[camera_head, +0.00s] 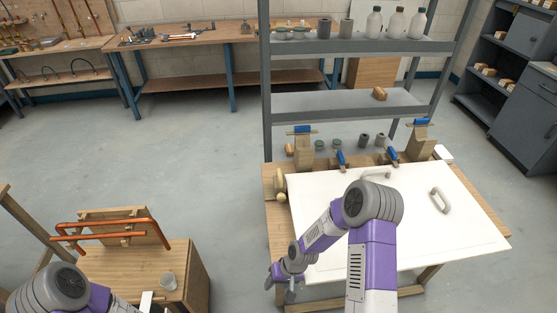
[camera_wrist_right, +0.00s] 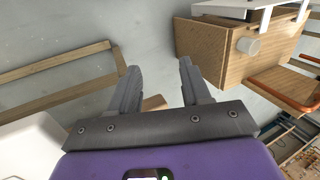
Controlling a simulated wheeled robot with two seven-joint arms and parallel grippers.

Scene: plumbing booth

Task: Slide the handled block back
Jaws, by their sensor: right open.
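A large white panel (camera_head: 325,200) lies on the wooden workbench. I cannot tell for sure which part is the handled block. My right gripper (camera_head: 283,284) is open and empty, off the left front corner of the panel and apart from both handles. In the right wrist view its fingers (camera_wrist_right: 158,68) are spread with nothing between them. My left arm enters at the bottom left, but its gripper does not show. My right arm covers part of the panel.
Blue-handled clamps (camera_head: 341,160) and wooden blocks (camera_head: 304,152) line the back of the bench. A grey shelf (camera_head: 340,104) stands behind. At the left, a wooden box (camera_head: 190,262) carries copper pipes (camera_head: 110,228) and a cup (camera_head: 168,281). Open floor lies between.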

